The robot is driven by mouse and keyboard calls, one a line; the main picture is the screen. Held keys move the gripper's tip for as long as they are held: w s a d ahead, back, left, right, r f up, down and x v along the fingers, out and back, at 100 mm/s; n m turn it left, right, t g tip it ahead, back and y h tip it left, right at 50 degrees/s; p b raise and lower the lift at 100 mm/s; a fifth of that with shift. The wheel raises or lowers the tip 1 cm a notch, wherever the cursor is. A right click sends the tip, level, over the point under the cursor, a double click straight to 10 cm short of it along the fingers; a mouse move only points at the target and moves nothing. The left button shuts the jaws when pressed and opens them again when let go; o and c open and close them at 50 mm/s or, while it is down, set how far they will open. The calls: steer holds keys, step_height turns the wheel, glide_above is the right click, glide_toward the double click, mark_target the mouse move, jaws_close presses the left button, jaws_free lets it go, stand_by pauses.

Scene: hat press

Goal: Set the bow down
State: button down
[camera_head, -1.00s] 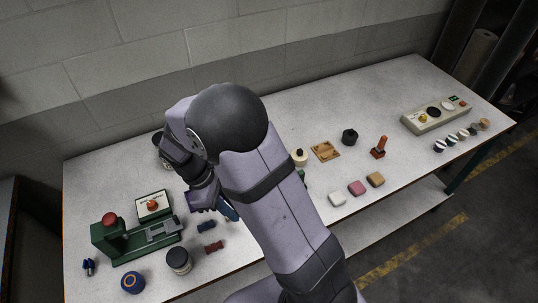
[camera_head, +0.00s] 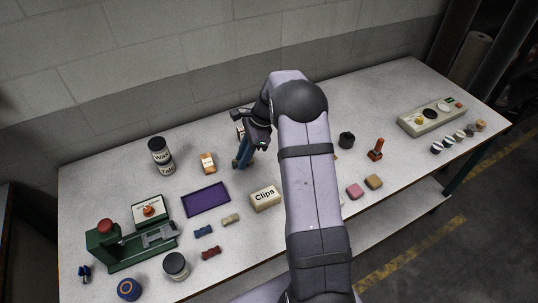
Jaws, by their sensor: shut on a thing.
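My gripper (camera_head: 240,164), with blue fingers, is at the middle back of the table, beyond the purple mat and the Clips box. Its fingers are shut and point down close to the tabletop. What they hold is too small and hidden to make out. A blue bow (camera_head: 203,231), a beige bow (camera_head: 230,219) and a red bow (camera_head: 211,253) lie on the table in front of the purple mat (camera_head: 205,199), which looks empty.
The Clips box (camera_head: 265,198) and an orange-and-white box (camera_head: 208,163) are near my gripper. My arm covers the table's middle. A control panel (camera_head: 432,117) is at the right.

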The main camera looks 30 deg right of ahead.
steer(key=shift+w+d+r+m+t+h, duration=0.75)
steer(key=shift+w+d+m+t+h, duration=1.75)
steer(key=shift+d+m, duration=4.7)
steer(key=shift+m+g+y, duration=0.3)
steer(key=shift+m+g, duration=0.4)
steer(key=shift+w+a+f+p, duration=0.25)
steer(key=shift+f+p, duration=0.2)
steer(key=shift+f, duration=1.25)
steer(key=shift+w+a+f+p, duration=0.1)
steer(key=shift+a+f+p, duration=0.25)
steer(key=shift+f, duration=1.3)
steer(key=shift+w+a+f+p, duration=0.2)
steer(key=shift+f+p, duration=0.35)
steer(key=shift+f, duration=1.15)
steer(key=shift+f, duration=0.15)
steer(key=c, duration=1.6)
jaws_free()
steer(key=shift+o, duration=0.2)
